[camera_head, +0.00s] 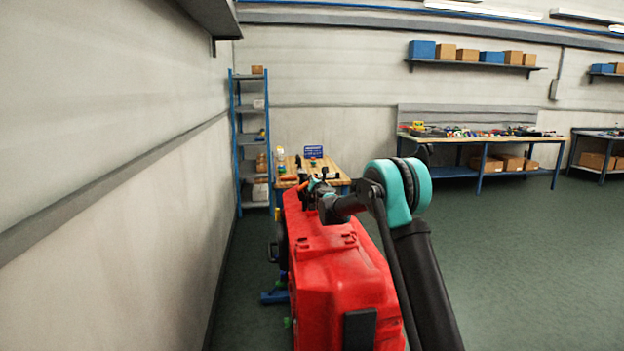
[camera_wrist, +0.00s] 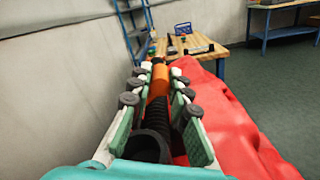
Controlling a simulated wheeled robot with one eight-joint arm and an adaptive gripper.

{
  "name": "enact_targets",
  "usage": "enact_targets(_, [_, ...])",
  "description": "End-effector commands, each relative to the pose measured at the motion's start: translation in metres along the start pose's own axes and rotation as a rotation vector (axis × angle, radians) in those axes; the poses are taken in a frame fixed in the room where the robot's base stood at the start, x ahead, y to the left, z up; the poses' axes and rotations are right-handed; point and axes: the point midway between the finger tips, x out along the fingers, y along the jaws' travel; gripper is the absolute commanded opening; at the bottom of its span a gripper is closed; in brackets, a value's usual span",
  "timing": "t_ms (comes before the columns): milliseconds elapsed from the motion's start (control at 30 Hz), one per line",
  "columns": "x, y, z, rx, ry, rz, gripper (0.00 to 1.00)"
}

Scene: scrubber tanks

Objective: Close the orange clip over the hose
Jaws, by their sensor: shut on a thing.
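In the wrist view my gripper (camera_wrist: 158,88) has its two green-padded fingers on either side of a black ribbed hose (camera_wrist: 156,122). An orange piece, which looks like the clip (camera_wrist: 160,80), sits at the fingertips, at the far end of the hose. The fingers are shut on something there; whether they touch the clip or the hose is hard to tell. In the head view my gripper (camera_head: 312,186) is at the far top end of the red tank (camera_head: 335,262). The hose and clip are too small there to make out clearly.
A wooden workbench (camera_head: 338,176) with small items and a blue sign stands just beyond the tank. A wall (camera_head: 110,180) runs close along the left. Green floor (camera_head: 520,260) is free on the right.

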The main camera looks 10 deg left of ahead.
Motion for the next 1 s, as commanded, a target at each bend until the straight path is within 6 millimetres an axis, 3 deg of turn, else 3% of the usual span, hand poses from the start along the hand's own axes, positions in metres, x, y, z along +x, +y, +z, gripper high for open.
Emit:
enact_targets(300, [-0.0002,-0.0096,-0.005,0.125,0.001,0.001,0.0])
enact_targets(800, [-0.0001,-0.0111,-0.0059,0.148,0.001,0.001,0.0])
enact_targets(833, [-0.0001,-0.0112,-0.0059,0.148,0.001,0.001,0.2])
enact_targets(1000, [-0.0001,-0.0113,-0.0058,0.147,0.0,0.001,0.39])
